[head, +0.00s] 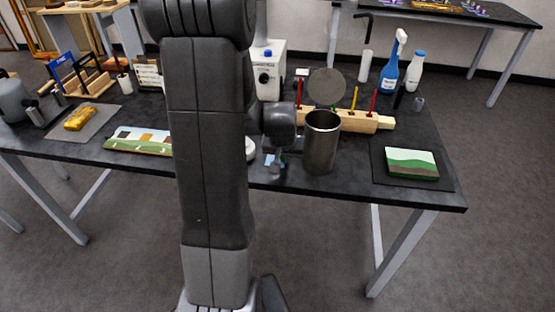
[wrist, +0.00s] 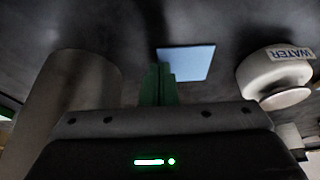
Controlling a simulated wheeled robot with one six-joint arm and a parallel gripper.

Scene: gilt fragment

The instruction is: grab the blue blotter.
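The blue blotter (wrist: 190,62) is a flat light-blue square lying on the dark table, just beyond my fingertips in the wrist view. In the head view a small part of it (head: 269,160) shows beside my gripper (head: 278,168) near the table's front edge. In the wrist view my gripper's green fingers (wrist: 159,72) are together, with nothing seen between them. They overlap the blotter's lower left corner in the picture; I cannot tell whether they touch it.
A dark metal cylinder (head: 320,143) stands close to the right of my gripper. A white round container labelled WATER (wrist: 272,72) is on the other side. A wooden block with coloured sticks (head: 362,121) is behind; a green painted panel (head: 412,163) lies at right.

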